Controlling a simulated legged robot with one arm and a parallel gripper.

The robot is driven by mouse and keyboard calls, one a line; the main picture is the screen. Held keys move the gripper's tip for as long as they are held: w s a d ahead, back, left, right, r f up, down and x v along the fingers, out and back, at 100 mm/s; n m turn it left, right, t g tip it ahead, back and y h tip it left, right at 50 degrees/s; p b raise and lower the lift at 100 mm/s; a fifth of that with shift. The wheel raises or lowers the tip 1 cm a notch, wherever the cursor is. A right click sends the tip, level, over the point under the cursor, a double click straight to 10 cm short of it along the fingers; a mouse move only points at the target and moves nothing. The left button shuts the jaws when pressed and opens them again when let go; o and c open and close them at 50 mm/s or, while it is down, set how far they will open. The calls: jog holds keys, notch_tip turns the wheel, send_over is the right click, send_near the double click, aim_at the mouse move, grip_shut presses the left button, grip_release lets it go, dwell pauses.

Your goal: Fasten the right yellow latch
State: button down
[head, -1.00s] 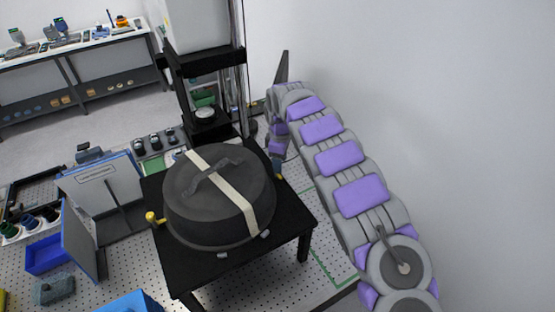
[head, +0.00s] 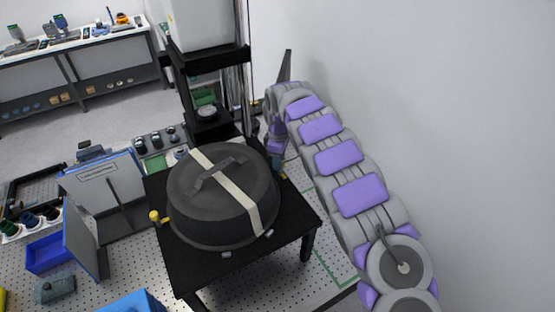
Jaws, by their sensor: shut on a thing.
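A round dark grey cover (head: 222,205) with a handle and a cream strap sits on a black table (head: 195,270). The right yellow latch shows only as a small yellow bit (head: 284,177) at the cover's far right edge. My gripper (head: 277,164) reaches down there from the right and is shut on the latch; its fingertips are small and partly hidden behind the cover. The left yellow latch (head: 155,216) stands upright at the table's left edge, apart from the cover.
A black press-like stand (head: 205,60) rises behind the table, close to my arm. A white wall is on the right. Blue bins (head: 47,254) and a hinged panel (head: 80,240) stand to the left.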

jog(key=shift+d+m, duration=0.3)
jog(key=m+b, duration=0.1)
jog(key=m, duration=0.1)
jog(key=shift+d+f+m+b, duration=0.1)
jog(key=shift+m+b, duration=0.2)
jog(key=shift+b, duration=0.05)
jog(key=m+b, duration=0.1)
jog(key=m, duration=0.4)
jog(key=shift+m, duration=0.3)
jog(key=m+b, duration=0.1)
jog(key=m, duration=0.4)
jog(key=shift+m, duration=2)
jog(key=shift+s+b, duration=0.1)
jog(key=shift+b, duration=0.2)
jog(key=c, duration=1.1)
grip_release()
jog(key=shift+o, duration=1.1)
jog(key=shift+a, duration=0.2)
